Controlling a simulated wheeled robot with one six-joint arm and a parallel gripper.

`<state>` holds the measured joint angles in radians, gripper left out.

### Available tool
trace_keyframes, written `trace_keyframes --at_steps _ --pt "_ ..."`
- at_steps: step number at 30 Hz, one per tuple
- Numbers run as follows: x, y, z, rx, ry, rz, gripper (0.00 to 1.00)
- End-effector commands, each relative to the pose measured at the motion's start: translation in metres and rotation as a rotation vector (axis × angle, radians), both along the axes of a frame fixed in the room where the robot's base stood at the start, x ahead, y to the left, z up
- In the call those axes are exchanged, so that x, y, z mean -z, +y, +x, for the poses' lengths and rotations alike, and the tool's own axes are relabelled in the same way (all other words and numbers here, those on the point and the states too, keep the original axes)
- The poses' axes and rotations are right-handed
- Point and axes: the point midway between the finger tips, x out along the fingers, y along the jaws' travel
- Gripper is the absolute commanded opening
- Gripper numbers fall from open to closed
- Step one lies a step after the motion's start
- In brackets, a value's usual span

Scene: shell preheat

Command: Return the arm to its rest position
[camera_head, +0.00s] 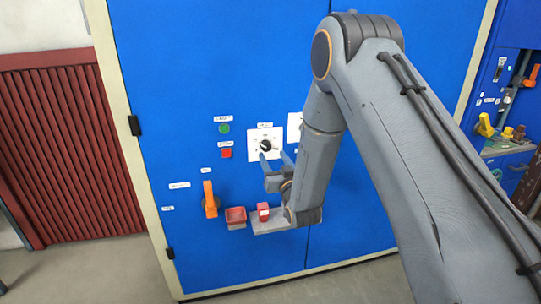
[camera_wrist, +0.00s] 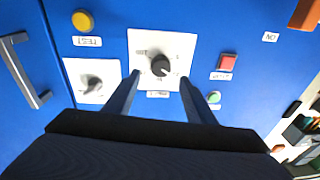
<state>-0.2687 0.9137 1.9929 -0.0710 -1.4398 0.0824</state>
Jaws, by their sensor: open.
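My gripper (camera_head: 276,161) is in front of the blue cabinet (camera_head: 200,80), near a white dial plate with a black knob (camera_head: 266,146). In the wrist view the two fingers of my gripper (camera_wrist: 158,85) are apart, with the black knob (camera_wrist: 161,66) seen between and beyond their tips. Nothing is held between the fingers. Whether a fingertip touches the plate cannot be told. My arm is bent, reaching from the lower right up and then down to the panel, and it hides part of the cabinet.
A green button (camera_head: 224,128), a red button (camera_head: 226,153) and an orange handle (camera_head: 210,200) are left of my gripper. A red bin (camera_head: 235,215) and a small red object (camera_head: 263,211) sit below it. The wrist view shows a second knob (camera_wrist: 93,83) and a metal door handle (camera_wrist: 24,70).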

Motion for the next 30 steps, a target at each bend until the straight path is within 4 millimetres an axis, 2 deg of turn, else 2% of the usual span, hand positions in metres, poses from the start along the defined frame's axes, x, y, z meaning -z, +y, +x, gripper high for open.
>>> trace_keyframes --at_steps 6,16,19,23,25,29,30 --pt "0.001 -0.006 -0.016 0.0 -0.001 0.0 0.5" --pt "0.001 -0.007 -0.016 0.002 0.003 -0.001 0.5" --pt "0.001 -0.013 -0.015 0.012 0.042 -0.018 0.5" --pt "0.004 -0.035 -0.017 0.047 0.177 -0.069 0.5" --pt "0.008 -0.052 -0.024 0.071 0.281 -0.104 0.5" --pt "0.018 -0.086 -0.05 0.115 0.489 -0.168 0.5" --pt "0.021 -0.096 -0.062 0.127 0.552 -0.185 0.5"
